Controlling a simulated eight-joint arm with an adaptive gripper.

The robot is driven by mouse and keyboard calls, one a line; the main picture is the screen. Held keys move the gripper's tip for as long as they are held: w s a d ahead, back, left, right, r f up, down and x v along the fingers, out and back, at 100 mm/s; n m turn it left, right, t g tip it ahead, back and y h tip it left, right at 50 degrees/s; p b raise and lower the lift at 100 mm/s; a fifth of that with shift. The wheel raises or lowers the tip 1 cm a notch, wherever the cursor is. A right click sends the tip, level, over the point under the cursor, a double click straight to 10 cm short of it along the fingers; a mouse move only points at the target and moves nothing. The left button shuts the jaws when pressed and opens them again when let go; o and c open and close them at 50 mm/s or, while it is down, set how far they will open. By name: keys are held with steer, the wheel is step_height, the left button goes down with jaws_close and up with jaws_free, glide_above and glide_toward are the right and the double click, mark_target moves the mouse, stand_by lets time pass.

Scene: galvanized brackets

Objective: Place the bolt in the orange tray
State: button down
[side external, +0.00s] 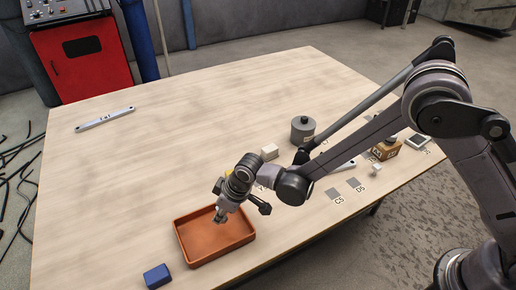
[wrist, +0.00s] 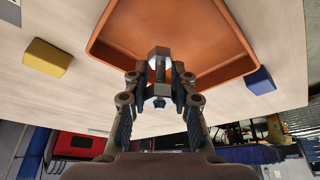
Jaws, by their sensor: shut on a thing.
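The orange tray (side external: 212,245) lies on the table's near side; it also shows at the top of the wrist view (wrist: 200,28). My gripper (side external: 221,217) is over the tray's upper part, pointing down. In the wrist view my gripper (wrist: 159,78) is shut on the bolt (wrist: 159,54), a dark metal piece with a broad head between the two fingers. The bolt's head shows against the tray, and part of its shank is hidden by the fingers. I cannot tell its exact height above the tray floor. In the side view the bolt is too small to make out.
A blue block (side external: 157,276) lies just left of the tray near the edge. A yellow block (wrist: 47,57) is on the tray's other side. A white block (side external: 269,152), grey canister (side external: 303,130) and brown box (side external: 385,148) stand farther right.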

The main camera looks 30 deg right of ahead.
mark_target(223, 221)
steer(key=shift+f, duration=2.05)
steer(key=c, duration=1.1)
jaws_free()
steer(key=shift+f, duration=0.15)
